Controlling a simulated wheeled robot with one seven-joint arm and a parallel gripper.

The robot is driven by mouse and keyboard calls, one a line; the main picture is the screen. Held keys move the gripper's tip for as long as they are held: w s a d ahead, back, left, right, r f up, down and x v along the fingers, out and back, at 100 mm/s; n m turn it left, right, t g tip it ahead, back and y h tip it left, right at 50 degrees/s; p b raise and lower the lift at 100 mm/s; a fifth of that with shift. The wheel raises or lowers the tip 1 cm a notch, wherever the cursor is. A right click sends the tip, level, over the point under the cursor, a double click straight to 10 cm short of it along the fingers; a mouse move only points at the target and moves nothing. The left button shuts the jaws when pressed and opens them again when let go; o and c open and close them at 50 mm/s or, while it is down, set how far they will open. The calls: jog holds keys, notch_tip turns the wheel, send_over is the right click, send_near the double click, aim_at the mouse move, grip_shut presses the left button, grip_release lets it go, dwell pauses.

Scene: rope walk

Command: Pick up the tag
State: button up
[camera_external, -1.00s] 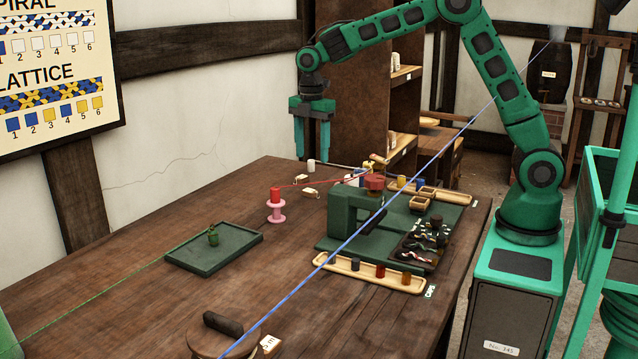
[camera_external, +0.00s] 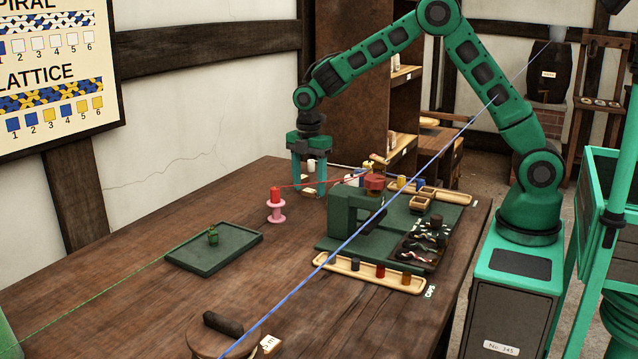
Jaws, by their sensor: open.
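My gripper (camera_external: 309,188) is low over the far left part of the table, pointing down. Its two fingers are apart, with a small cream tag (camera_external: 308,191) showing between or just behind them. I cannot tell whether the fingers touch it. A white cylinder (camera_external: 311,165) also shows between the fingers, further back. Another small cream piece close by is mostly hidden by the gripper. A different pale tag with dark lettering (camera_external: 268,346) lies at the near edge, beside a round wooden piece.
A blue line crosses diagonally. A green tray (camera_external: 214,262) lies at left. The front left tabletop (camera_external: 130,310) is mostly clear.

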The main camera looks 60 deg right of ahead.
aim_at(309, 191)
jog(key=shift+f, duration=0.45)
jog(key=c, duration=1.1)
jog(key=shift+r, duration=0.15)
jog(key=shift+r, duration=0.6)
notch_tip(309, 191, up, 3)
jog(key=shift+f, duration=0.15)
jog(key=s+a+r, duration=0.2)
jog(key=a, duration=0.1)
jog(key=s+a+r, duration=0.2)
jog(key=a, duration=0.1)
jog(key=s+a+r, duration=0.2)
jog(key=a+r, duration=0.1)
jog(key=shift+s+a, duration=0.3)
jog(key=shift+s, duration=0.05)
